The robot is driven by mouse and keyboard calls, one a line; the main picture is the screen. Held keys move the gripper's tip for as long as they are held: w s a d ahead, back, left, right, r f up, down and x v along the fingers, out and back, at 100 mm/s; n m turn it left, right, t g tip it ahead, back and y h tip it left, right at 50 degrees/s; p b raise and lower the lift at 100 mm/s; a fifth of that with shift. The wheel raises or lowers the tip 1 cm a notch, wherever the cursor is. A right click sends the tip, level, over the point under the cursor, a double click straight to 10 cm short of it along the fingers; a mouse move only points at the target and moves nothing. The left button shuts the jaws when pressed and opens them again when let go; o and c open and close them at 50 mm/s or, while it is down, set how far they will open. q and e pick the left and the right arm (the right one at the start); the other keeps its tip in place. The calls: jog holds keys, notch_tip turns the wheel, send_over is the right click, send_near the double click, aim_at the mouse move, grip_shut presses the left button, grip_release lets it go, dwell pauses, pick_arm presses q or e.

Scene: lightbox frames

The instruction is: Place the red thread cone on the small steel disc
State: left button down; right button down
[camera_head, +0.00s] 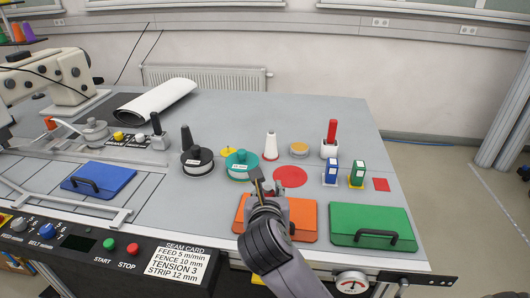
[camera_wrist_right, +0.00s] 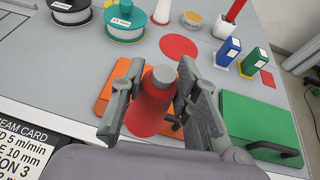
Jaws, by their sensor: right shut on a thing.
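The red thread cone (camera_wrist_right: 150,105), with a grey top, is between the fingers of my right gripper (camera_wrist_right: 160,72) in the right wrist view. The gripper is shut on it, and the cone looks roughly upright. In the head view my right gripper (camera_head: 260,180) is above the orange lid (camera_head: 302,220), just in front of the flat red round patch (camera_head: 290,177). I cannot make out a small steel disc in either view. My left gripper is not in view.
Behind the gripper stand a green-teal spool (camera_head: 242,164), a white cone (camera_head: 270,146), a tan round tin (camera_head: 299,149) and a red stick in a white holder (camera_head: 331,135). Blue (camera_head: 331,172) and green (camera_head: 357,173) boxes and a green lid (camera_head: 371,225) are to the right.

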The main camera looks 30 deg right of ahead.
jog(key=s+a+f+n+t+y, duration=0.1)
jog(key=s+a+f+n+y, duration=0.2)
jog(key=s+f, duration=0.3)
jog(key=s+a+f+n+t+y, duration=0.1)
jog(key=s+a+f+n+y, duration=0.2)
jog(key=s, duration=0.6)
notch_tip(320, 180, down, 3)
jog(key=shift+a+r+y, duration=0.1)
jog(key=shift+a+y, duration=0.2)
jog(key=shift+a, duration=0.05)
jog(key=shift+a, duration=0.1)
